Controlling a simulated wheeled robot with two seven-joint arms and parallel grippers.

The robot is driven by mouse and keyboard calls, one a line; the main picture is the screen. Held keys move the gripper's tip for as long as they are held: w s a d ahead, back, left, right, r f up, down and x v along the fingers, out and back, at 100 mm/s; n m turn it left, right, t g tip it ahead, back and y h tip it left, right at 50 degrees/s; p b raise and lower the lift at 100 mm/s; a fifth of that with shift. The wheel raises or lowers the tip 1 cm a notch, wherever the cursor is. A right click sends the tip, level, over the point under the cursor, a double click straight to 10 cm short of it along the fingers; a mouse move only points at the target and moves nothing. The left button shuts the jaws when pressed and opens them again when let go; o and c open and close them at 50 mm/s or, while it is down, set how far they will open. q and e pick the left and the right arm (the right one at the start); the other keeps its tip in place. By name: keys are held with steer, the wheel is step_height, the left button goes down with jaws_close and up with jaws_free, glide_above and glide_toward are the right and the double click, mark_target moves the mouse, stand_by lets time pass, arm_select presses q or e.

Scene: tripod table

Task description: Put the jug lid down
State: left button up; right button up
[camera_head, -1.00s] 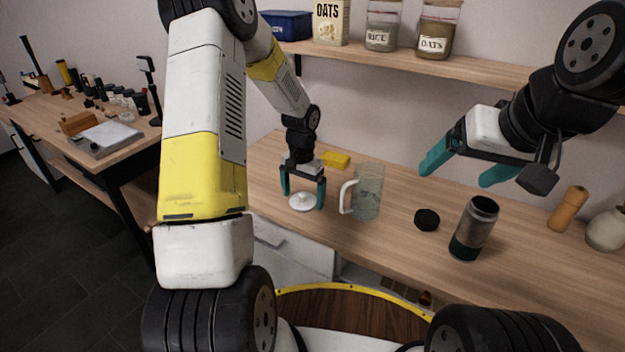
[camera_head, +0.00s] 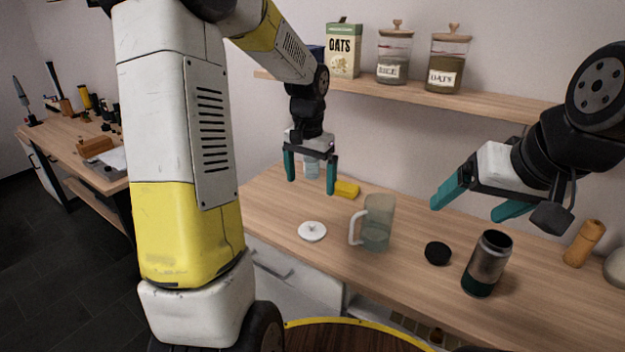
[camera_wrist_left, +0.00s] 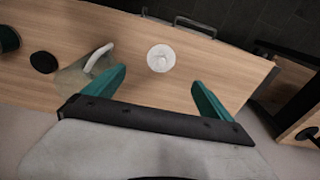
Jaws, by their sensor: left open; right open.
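The white jug lid (camera_head: 312,232) lies flat on the wooden table, left of the clear jug (camera_head: 377,224) with its white handle. My left gripper (camera_head: 311,190) is open and empty, raised above the table over and behind the lid. In the left wrist view the lid (camera_wrist_left: 161,58) shows beyond the open fingers (camera_wrist_left: 160,92), apart from both, with the jug (camera_wrist_left: 82,75) to its left. My right gripper (camera_head: 471,212) is open and empty in the air, above the right part of the table.
A black round cap (camera_head: 437,253) and a steel flask (camera_head: 487,263) stand right of the jug. A yellow block (camera_head: 345,189) lies behind. A wooden shaker (camera_head: 584,243) is at the far right. A shelf (camera_head: 420,98) with jars runs above.

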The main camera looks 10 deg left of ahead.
arm_select(q)
steer(key=s+r+n+t, duration=0.1)
steer(key=s+r, duration=0.3)
steer(key=s, duration=0.3)
steer(key=s+d+r+n+t+h, duration=0.1)
steer(key=s+r+t, duration=0.1)
steer(key=s+r, duration=0.2)
steer(key=s+d+r+n+t+h, duration=0.1)
steer(key=s+r, duration=0.3)
steer(key=s, duration=0.6)
steer(key=shift+s+t, duration=0.2)
steer(key=shift+t, duration=0.5)
